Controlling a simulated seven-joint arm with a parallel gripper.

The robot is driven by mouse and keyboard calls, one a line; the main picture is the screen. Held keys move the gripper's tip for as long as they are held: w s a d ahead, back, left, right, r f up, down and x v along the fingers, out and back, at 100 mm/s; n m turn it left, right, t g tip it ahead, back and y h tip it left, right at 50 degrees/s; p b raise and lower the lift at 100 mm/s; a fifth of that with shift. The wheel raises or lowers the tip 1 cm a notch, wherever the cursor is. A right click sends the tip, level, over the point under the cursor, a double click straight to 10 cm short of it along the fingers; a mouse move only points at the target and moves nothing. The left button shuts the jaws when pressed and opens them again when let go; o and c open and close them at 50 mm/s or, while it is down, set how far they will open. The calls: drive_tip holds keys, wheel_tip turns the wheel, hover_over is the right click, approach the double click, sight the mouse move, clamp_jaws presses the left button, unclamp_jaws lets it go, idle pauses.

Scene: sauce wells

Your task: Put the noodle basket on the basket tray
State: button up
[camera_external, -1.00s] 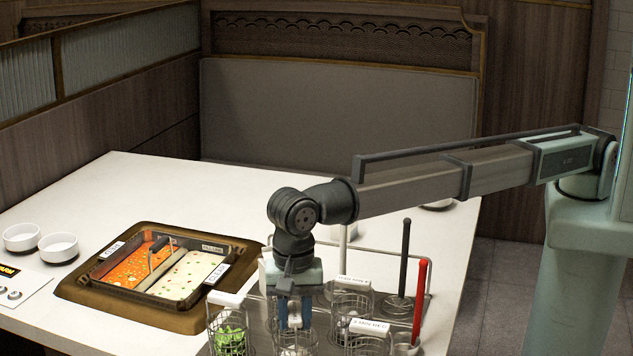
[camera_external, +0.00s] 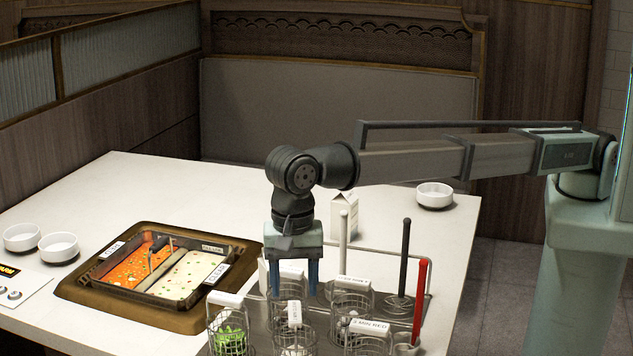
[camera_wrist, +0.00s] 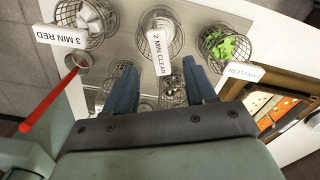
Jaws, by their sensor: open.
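Several wire baskets with white label grips stand on the grey basket tray (camera_external: 385,299); the tray also shows in the wrist view (camera_wrist: 124,32). The front middle basket (camera_external: 293,331) holds pale contents and is labelled 2 MIN CLEAR in the wrist view (camera_wrist: 158,55).
A basket of green leaves (camera_external: 230,341) stands left of it, a 3 MIN RED basket (camera_external: 369,341) right. Upright black (camera_external: 404,258) and red (camera_external: 420,295) handles stand at right. The two-part soup pot (camera_external: 215,294) is at left. A carton (camera_external: 345,214) and bowls (camera_external: 434,196) stand farther back.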

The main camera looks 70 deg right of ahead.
drive_tip(key=shift+r, duration=2.65)
drive_tip(key=shift+f, duration=0.1)
